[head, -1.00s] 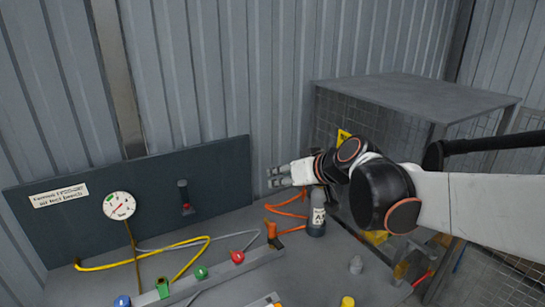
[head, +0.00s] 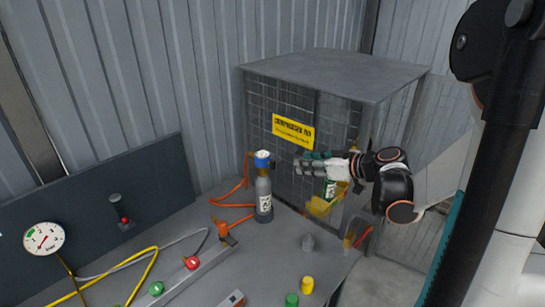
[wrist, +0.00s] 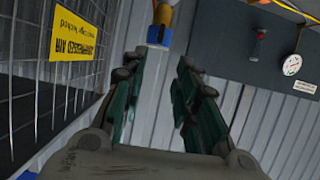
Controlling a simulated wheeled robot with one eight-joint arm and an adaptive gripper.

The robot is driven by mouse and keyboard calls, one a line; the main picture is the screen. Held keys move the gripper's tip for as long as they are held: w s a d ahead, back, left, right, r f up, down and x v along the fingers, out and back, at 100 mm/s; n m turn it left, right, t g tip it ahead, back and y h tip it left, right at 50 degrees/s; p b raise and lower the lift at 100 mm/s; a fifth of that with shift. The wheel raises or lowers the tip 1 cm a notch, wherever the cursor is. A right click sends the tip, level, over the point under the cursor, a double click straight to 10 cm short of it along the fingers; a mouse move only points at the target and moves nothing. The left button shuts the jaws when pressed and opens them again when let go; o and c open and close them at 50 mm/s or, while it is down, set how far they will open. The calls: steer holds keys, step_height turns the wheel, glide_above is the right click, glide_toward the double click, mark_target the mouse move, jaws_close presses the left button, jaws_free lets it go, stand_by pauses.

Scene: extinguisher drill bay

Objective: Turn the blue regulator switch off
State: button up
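A grey gas bottle (head: 264,196) stands upright on the bench in the head view, with a blue regulator (head: 263,158) on top. A small dark part juts from the regulator's right side. My gripper (head: 303,164) is to the right of the regulator at about its height, fingers pointing left at it, with a gap between. In the wrist view, which is upside down, the blue part (wrist: 158,33) shows beyond the fingertips, near the top edge. There my gripper (wrist: 163,65) is open, its green-padded fingers apart with nothing between them.
A mesh cage (head: 335,66) with a yellow sign (head: 293,132) stands close behind my gripper. A dark panel with a gauge (head: 43,238) is at left. A bar with red (head: 192,263) and green knobs, hoses and small weights crowd the bench (head: 260,262).

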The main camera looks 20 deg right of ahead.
mark_target(273, 164)
steer(key=b+x, duration=0.3)
steer(key=x, duration=1)
steer(key=shift+w+a, duration=0.15)
steer(key=shift+w, duration=0.2)
jaws_close()
